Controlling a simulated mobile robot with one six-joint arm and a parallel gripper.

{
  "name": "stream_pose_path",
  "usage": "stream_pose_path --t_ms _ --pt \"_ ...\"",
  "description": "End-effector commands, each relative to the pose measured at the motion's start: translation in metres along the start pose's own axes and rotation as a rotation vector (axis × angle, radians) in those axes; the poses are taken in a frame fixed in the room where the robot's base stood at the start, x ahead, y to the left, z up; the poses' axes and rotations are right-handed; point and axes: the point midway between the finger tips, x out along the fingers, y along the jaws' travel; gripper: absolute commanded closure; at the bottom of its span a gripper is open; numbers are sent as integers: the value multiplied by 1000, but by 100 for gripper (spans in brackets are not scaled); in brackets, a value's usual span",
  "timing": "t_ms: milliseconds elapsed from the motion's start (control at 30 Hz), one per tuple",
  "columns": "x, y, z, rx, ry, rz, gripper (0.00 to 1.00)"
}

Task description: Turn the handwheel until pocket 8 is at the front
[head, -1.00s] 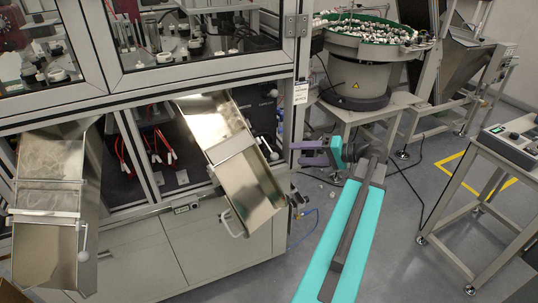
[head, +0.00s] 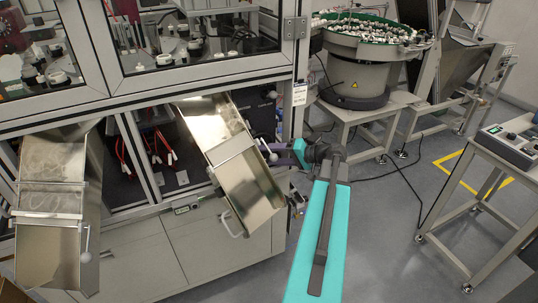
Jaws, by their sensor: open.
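My gripper (head: 276,151), with purple fingers, points left at the machine's right side, beside the upper right edge of the right metal chute. I take it as open, with nothing seen between the fingers. A small pale knob (head: 272,156) shows close to the fingertips; I cannot tell whether they touch it or whether it belongs to the handwheel. No handwheel can be made out clearly. Behind the machine's windows are white and dark round parts (head: 193,44). No pocket numbers can be read, so the pocket at the front cannot be told.
Two metal chutes, left (head: 48,205) and right (head: 240,175), stick out from the machine's front. The machine's corner post (head: 296,70) rises close to my gripper. A bowl feeder (head: 357,70) stands behind on a table. Grey floor (head: 385,240) is free to the right.

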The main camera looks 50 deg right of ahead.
Motion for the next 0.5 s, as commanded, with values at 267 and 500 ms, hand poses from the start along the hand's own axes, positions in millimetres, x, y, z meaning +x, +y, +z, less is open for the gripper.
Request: stream_pose_path --t_ms 267,500 --pt "9 0 0 0 0 0 41" --pt "9 0 0 0 0 0 51"
